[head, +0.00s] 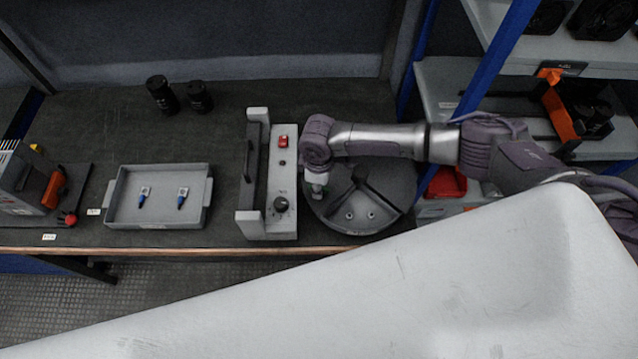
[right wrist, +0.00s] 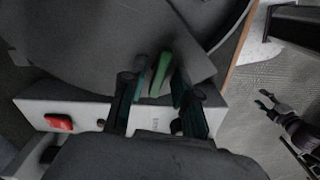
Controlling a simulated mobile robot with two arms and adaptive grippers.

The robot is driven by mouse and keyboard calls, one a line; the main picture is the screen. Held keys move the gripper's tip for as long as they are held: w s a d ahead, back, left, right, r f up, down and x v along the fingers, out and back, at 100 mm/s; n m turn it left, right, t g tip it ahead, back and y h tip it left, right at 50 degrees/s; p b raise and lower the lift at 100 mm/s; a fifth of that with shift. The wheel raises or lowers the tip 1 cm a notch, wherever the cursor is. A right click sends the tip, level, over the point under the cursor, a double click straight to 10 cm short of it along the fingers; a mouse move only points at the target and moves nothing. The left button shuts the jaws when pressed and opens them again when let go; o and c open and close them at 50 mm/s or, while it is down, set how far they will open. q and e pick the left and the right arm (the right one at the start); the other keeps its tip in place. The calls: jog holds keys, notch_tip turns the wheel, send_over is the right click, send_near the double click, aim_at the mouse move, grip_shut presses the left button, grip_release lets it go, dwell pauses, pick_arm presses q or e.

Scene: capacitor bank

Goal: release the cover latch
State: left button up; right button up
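My right gripper (head: 317,185) reaches in from the right, pointing down where the grey control box (head: 284,165) meets the round grey unit (head: 375,205). In the right wrist view its dark teal fingers (right wrist: 160,92) stand on either side of a green tab (right wrist: 160,75), very close to it. Whether they press on the tab is unclear. The tab, which may be the latch, is tilted; its base is hidden. My left gripper (right wrist: 265,100) shows small at the right of the right wrist view, over the floor; its fingers look apart and empty.
The box carries a red switch (head: 283,141) and a black knob (head: 281,204). Left of it are a grey tray (head: 115,207) with two blue-tipped parts and two black cylinders (head: 162,95). A blue-framed shelf (head: 493,60) stands at right. The bench between tray and box is clear.

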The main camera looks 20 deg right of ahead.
grip_shut()
jog(key=shift+n, duration=0.5)
jog(key=shift+o, duration=1.5)
grip_release()
jog(key=shift+r, duration=0.1)
notch_tip(320, 180, up, 12)
